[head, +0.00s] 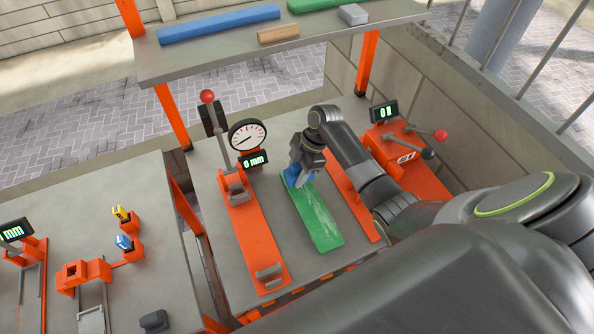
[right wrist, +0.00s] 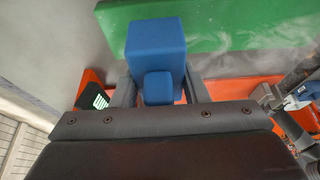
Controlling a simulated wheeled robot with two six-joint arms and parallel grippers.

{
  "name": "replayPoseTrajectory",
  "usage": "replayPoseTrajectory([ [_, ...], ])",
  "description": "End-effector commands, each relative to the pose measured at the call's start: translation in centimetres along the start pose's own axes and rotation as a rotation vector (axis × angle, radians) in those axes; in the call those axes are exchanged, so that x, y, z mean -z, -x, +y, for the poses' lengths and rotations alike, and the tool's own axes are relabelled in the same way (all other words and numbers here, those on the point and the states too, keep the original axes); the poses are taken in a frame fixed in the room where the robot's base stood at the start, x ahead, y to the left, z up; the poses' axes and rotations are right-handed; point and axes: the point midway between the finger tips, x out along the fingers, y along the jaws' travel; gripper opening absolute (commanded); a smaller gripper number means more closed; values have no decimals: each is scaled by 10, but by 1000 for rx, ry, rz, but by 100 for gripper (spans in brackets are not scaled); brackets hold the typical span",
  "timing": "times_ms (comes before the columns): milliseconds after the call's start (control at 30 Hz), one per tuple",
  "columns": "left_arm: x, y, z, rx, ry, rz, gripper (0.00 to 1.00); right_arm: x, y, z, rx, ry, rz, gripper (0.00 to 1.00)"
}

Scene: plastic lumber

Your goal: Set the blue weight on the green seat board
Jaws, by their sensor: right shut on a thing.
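The blue weight (head: 291,177) is between the fingers of my right gripper (head: 302,178). In the right wrist view the weight (right wrist: 155,45) is a blue block with a smaller knob, and the right gripper's fingers (right wrist: 157,88) close on its sides. The green seat board (head: 318,218) lies flat on the bench, with whitish marks on it. It also shows behind the weight in the right wrist view (right wrist: 235,25). The weight is at the board's far end; I cannot tell whether it touches the board. My left gripper is not in view.
An orange gauge stand with a round dial (head: 247,136) and a red-knobbed lever (head: 207,97) stands left of the board. An orange device (head: 412,165) with levers is to the right. A shelf (head: 290,52) carrying blue, green and brown pieces is behind.

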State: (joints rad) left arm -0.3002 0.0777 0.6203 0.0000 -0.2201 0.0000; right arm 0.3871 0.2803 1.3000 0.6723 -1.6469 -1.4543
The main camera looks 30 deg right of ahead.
Motion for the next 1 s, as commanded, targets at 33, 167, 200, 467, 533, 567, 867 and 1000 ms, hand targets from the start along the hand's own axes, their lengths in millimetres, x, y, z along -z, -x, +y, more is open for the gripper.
replayPoseTrajectory([
  [33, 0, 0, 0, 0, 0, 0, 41, 1, 1, 2, -5, 4, 2, 0],
  [167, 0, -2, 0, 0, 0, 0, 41, 1, -1, 2, -4, 4, 2, 0],
  [200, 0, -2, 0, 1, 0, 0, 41, 0, -1, 2, -4, 3, 2, 0],
  [467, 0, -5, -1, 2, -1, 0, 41, -1, -5, 2, -4, 3, 2, 0],
  [533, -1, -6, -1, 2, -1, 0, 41, -2, -6, 2, -4, 3, 2, 0],
  [567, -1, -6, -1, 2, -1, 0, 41, -2, -7, 2, -4, 3, 2, 0],
  [867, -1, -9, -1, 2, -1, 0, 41, -4, -11, 2, -5, 3, 2, 0],
  [1000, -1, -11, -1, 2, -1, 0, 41, -5, -14, 2, -5, 3, 2, 0],
])
